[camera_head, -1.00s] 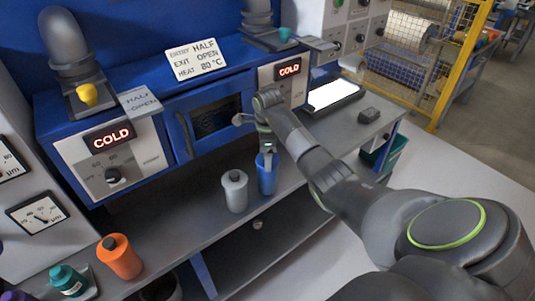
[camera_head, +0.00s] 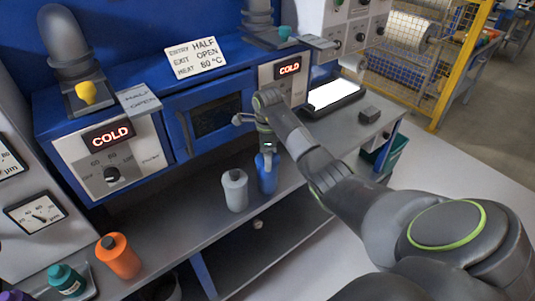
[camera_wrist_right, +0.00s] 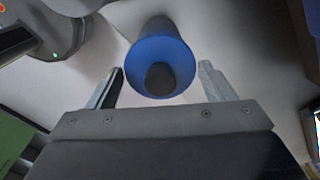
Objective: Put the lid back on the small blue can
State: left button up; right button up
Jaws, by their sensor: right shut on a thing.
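The small blue can (camera_head: 267,180) stands upright on the grey bench, right of a grey can. My right gripper (camera_head: 267,160) points down at its top. In the right wrist view the blue can (camera_wrist_right: 153,32) shows below my right gripper (camera_wrist_right: 161,85), its wide round end towards the camera. I see no gap between lid and can, but cannot tell whether the lid is seated. My left gripper is not in view.
The grey can (camera_head: 235,190) stands close on the left. An orange can (camera_head: 118,256) and a teal can (camera_head: 67,280) are at the lower left. The blue machine (camera_head: 212,115) stands behind. A lit pad (camera_head: 332,94) lies to the right. The bench between grey and orange cans is clear.

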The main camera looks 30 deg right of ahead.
dwell(0.4)
jog(key=o, duration=1)
jog(key=shift+o, duration=0.2)
jog(key=shift+r, duration=0.1)
jog(key=shift+r+p, duration=2.15)
jog(key=shift+r, duration=1.25)
grip_shut()
